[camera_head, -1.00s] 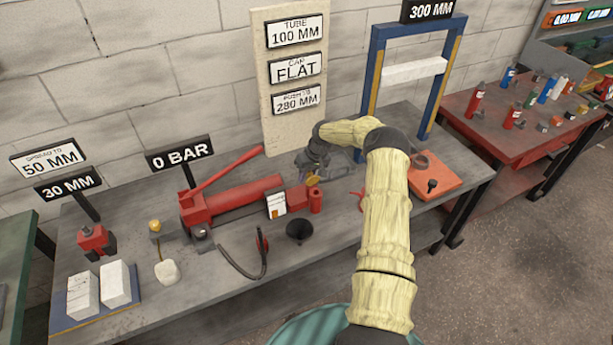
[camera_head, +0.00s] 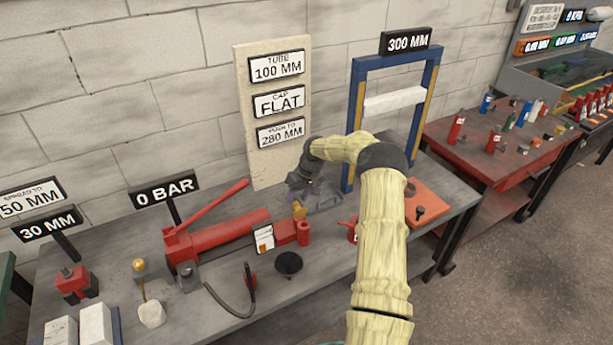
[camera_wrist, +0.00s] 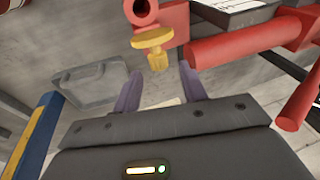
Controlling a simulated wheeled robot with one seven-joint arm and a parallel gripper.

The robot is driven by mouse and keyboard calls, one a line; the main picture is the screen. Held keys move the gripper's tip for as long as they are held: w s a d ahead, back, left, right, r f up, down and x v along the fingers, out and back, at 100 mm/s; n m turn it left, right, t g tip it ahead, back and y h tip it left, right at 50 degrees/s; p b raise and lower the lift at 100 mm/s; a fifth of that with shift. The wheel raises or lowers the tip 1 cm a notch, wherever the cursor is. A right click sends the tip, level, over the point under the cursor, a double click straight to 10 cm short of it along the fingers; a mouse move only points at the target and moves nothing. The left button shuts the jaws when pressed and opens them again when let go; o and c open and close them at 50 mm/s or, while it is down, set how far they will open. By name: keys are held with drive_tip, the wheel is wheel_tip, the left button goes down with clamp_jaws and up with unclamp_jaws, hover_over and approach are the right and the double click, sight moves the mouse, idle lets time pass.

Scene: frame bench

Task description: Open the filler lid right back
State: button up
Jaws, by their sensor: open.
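A red hand pump (camera_head: 228,234) lies on the bench with its lever raised. At its right end a small yellow part (camera_head: 299,210), which looks like the filler lid, sits close to my gripper (camera_head: 302,188). In the wrist view it is a yellow disc (camera_wrist: 152,38) with a short stub. Beside it is a red round part (camera_wrist: 142,10) with a dark hole. My gripper's two purple fingers (camera_wrist: 158,74) are apart, and the yellow stub shows between and just beyond their tips. I cannot tell whether they touch it.
A small red cylinder (camera_head: 303,232) stands by the pump's end. A black funnel (camera_head: 288,264) and a hose (camera_head: 232,300) lie in front. A blue frame (camera_head: 358,100) stands behind right, and a sign board (camera_head: 245,150) behind.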

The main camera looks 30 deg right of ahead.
drive_tip(key=b+v, duration=0.1)
drive_tip(key=v, duration=1)
drive_tip(key=shift+r, duration=0.15)
drive_tip(key=s+a+r+n+h, duration=0.1)
drive_tip(key=s+a+r, duration=0.1)
drive_tip(key=s+a, duration=0.35)
drive_tip(key=s+a+r+h, duration=0.1)
drive_tip(key=s+a, duration=0.1)
drive_tip(key=a, duration=0.7)
drive_tip(key=s+a+r, duration=0.1)
drive_tip(key=s+a, duration=0.2)
drive_tip(key=s, duration=0.8)
drive_tip(key=s+a+r+m, duration=0.1)
drive_tip(key=s+a, duration=0.2)
drive_tip(key=s, duration=0.9)
drive_tip(key=shift+s+a+m+t+h, duration=0.25)
drive_tip(key=shift+s+m+t+h, duration=0.05)
drive_tip(key=shift+t, duration=0.1)
